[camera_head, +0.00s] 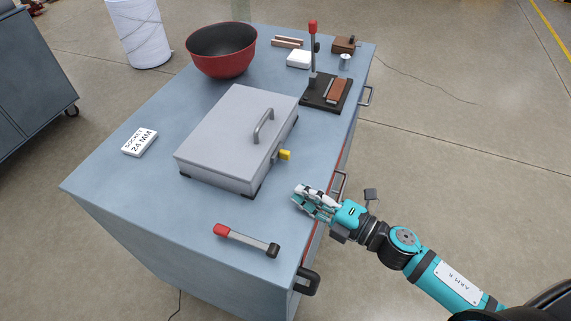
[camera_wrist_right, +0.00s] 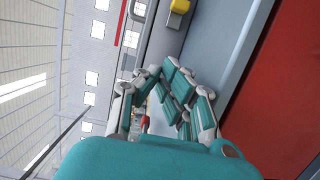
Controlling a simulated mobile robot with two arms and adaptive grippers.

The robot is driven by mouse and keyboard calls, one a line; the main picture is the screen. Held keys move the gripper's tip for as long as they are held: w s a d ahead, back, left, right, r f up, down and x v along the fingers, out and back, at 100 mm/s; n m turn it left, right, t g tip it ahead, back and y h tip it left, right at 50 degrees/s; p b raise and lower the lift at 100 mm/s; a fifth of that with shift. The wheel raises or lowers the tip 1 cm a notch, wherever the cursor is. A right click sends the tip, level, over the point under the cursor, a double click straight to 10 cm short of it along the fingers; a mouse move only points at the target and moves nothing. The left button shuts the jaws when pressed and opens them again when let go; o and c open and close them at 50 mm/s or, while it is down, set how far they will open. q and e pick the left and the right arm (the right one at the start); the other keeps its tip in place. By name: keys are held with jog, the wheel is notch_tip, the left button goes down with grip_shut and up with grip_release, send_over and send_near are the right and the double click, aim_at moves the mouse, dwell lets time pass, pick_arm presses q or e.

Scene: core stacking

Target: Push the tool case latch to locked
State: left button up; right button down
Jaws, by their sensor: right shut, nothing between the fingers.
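The tool case (camera_head: 233,132) is a closed grey box with a grey handle on its lid, standing in the middle of the blue cabinet top. Its yellow latch (camera_head: 285,155) sticks out on the right side. In the right wrist view the yellow latch (camera_wrist_right: 180,6) shows at the top edge, ahead of the fingers. My right gripper (camera_head: 304,196), teal and white, is shut and empty. It is over the right edge of the cabinet top, nearer the camera than the latch and apart from it. My left gripper does not show.
A red-handled tool (camera_head: 247,240) lies in front of the case. A white socket box (camera_head: 139,143) is at left, a red bowl (camera_head: 222,50) behind. A black-based lever fixture (camera_head: 326,92) stands at back right.

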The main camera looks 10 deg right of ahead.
aim_at(292, 164)
jog(key=p+x, duration=0.2)
jog(key=x, duration=0.5)
jog(key=shift+w+a+r, duration=0.1)
jog(key=shift+w+r, duration=0.1)
jog(key=shift+w+d+f, duration=0.15)
jog(key=shift+w+d, duration=0.7)
jog(key=shift+w, duration=0.15)
jog(key=shift+w+d, duration=0.45)
jog(key=shift+w, duration=0.05)
jog(key=w+d, duration=0.2)
jog(key=w, duration=0.1)
jog(key=shift+w+d+b, duration=0.2)
jog(key=shift+w+b, duration=0.15)
jog(key=shift+s, duration=0.1)
